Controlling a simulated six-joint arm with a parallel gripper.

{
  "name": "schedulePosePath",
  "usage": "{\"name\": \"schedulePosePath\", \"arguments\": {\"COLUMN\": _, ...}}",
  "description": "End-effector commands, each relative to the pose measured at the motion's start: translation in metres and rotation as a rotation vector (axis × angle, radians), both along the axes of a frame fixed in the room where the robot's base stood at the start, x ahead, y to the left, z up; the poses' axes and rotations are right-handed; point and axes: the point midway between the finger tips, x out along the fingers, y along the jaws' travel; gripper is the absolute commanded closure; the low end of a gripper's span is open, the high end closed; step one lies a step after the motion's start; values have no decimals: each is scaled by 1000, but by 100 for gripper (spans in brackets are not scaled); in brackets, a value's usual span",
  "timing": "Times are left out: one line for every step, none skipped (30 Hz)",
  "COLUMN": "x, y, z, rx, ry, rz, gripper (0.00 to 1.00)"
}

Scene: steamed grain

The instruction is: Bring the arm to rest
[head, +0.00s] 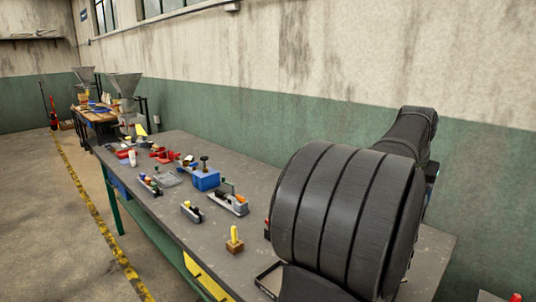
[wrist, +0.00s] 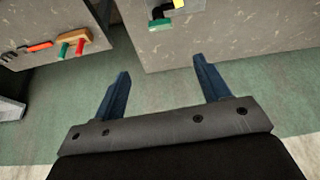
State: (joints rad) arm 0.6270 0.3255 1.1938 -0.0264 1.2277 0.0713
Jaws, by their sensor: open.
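In the wrist view my gripper (wrist: 161,90) shows with its two blue fingers spread wide apart. Nothing is between the fingers, and green wall surface shows behind them. Grey bench surfaces lie past the fingertips at the top of that view. In the head view my dark arm fills the right side over the near end of the workbench (head: 262,245). The gripper cannot be made out there.
The workbench carries a blue block (head: 206,180), a grey tray of tools (head: 229,204), red items (head: 162,155) and a small wooden block with a yellow peg (head: 234,240). The wrist view shows a wooden clamp (wrist: 73,38) and a green-footed item (wrist: 160,24). Open floor lies left of the bench.

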Motion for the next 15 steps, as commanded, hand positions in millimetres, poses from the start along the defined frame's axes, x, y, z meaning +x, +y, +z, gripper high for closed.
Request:
{"name": "schedulePosePath", "arguments": {"x": 4, "y": -2, "z": -11, "rx": 11, "ry": 11, "rz": -35, "gripper": 31}}
{"name": "schedulePosePath", "arguments": {"x": 6, "y": -3, "z": -15, "rx": 15, "ry": 13, "rz": -55, "gripper": 31}}
{"name": "schedulePosePath", "arguments": {"x": 7, "y": -5, "z": -19, "rx": 19, "ry": 17, "rz": -83, "gripper": 31}}
{"name": "schedulePosePath", "arguments": {"x": 9, "y": -6, "z": -23, "rx": 22, "ry": 18, "rz": -103, "gripper": 31}}
{"name": "schedulePosePath", "arguments": {"x": 10, "y": -7, "z": -26, "rx": 25, "ry": 20, "rz": -123, "gripper": 31}}
{"name": "schedulePosePath", "arguments": {"x": 12, "y": -9, "z": -30, "rx": 29, "ry": 23, "rz": -151, "gripper": 31}}
{"name": "schedulePosePath", "arguments": {"x": 13, "y": -10, "z": -34, "rx": 31, "ry": 24, "rz": -172, "gripper": 31}}
{"name": "schedulePosePath", "arguments": {"x": 14, "y": -11, "z": -37, "rx": 33, "ry": 26, "rz": -192, "gripper": 31}}
{"name": "schedulePosePath", "arguments": {"x": 16, "y": -12, "z": -41, "rx": 37, "ry": 28, "rz": -219, "gripper": 31}}
{"name": "schedulePosePath", "arguments": {"x": 17, "y": -13, "z": -45, "rx": 39, "ry": 29, "rz": -239, "gripper": 31}}
{"name": "schedulePosePath", "arguments": {"x": 18, "y": -14, "z": -48, "rx": 40, "ry": 31, "rz": -259, "gripper": 31}}
{"name": "schedulePosePath", "arguments": {"x": 20, "y": -16, "z": -52, "rx": 41, "ry": 32, "rz": -286, "gripper": 31}}
{"name": "schedulePosePath", "arguments": {"x": 21, "y": -17, "z": -56, "rx": 43, "ry": 33, "rz": -306, "gripper": 31}}
{"name": "schedulePosePath", "arguments": {"x": 23, "y": -17, "z": -59, "rx": 45, "ry": 35, "rz": -327, "gripper": 31}}
{"name": "schedulePosePath", "arguments": {"x": 24, "y": -19, "z": -63, "rx": 45, "ry": 36, "rz": -353, "gripper": 31}}
